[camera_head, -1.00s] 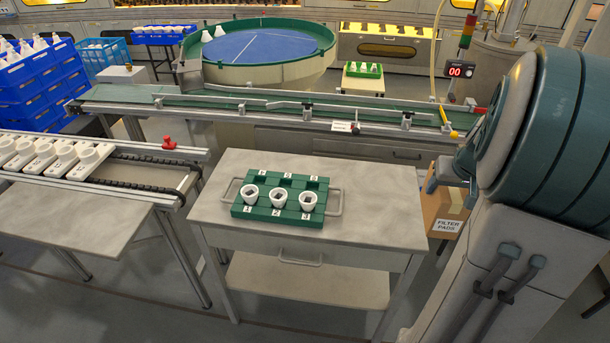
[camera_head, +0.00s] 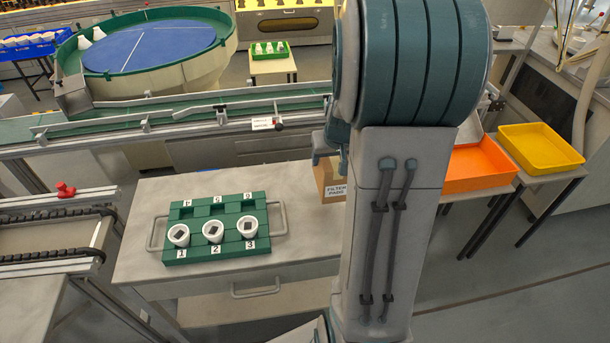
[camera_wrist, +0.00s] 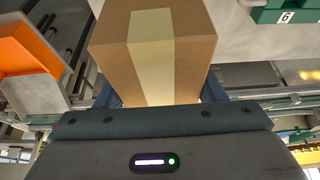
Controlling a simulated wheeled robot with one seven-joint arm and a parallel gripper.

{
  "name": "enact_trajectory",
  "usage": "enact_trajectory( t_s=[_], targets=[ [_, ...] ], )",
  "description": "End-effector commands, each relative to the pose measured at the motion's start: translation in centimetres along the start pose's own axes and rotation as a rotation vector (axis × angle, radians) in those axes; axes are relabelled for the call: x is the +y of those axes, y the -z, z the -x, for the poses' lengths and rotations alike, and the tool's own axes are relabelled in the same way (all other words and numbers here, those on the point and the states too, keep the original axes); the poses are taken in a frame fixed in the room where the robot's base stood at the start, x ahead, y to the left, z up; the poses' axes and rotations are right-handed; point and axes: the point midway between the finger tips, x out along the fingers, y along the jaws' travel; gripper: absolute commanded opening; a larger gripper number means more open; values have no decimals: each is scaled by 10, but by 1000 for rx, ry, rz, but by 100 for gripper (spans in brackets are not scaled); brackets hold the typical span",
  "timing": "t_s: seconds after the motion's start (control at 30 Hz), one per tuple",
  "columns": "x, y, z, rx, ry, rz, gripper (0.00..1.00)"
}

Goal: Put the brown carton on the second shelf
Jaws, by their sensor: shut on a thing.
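The brown carton (camera_head: 329,180) shows partly in the head view, with a white label reading FILTER PADS. My arm hides its right side. In the wrist view the carton (camera_wrist: 153,45) fills the top middle, with a pale tape strip down its face. My gripper (camera_wrist: 155,100) is shut on the carton, with a dark finger on each side of it. In the head view my arm hides most of the gripper. A grey cart (camera_head: 135,275) stands left of the carton, with a lower shelf (camera_head: 215,311) under its drawer. I cannot tell whether this is the second shelf.
An orange tray (camera_head: 478,165) and a yellow tray (camera_head: 540,149) stand on stands at the right. A conveyor (camera_head: 190,117) runs behind the cart. Floor at the lower right is clear.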

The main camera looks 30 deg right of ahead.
Motion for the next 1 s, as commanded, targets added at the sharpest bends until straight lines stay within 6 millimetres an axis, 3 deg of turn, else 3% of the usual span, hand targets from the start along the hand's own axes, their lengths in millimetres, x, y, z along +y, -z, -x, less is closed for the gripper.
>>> enact_trajectory(
  t_s=[0.1, 0.3, 0.43, 0.7, 1.0],
  targets=[
    [-26, -2, -14, -5, 1, 6, 35],
    [-48, -4, -29, -2, -1, -2, 35],
    [-51, -6, -35, -1, -2, -4, 35],
    [-50, -20, -67, -3, -2, -6, 35],
    [-50, -20, -70, 1, -2, -4, 35]
  ],
)
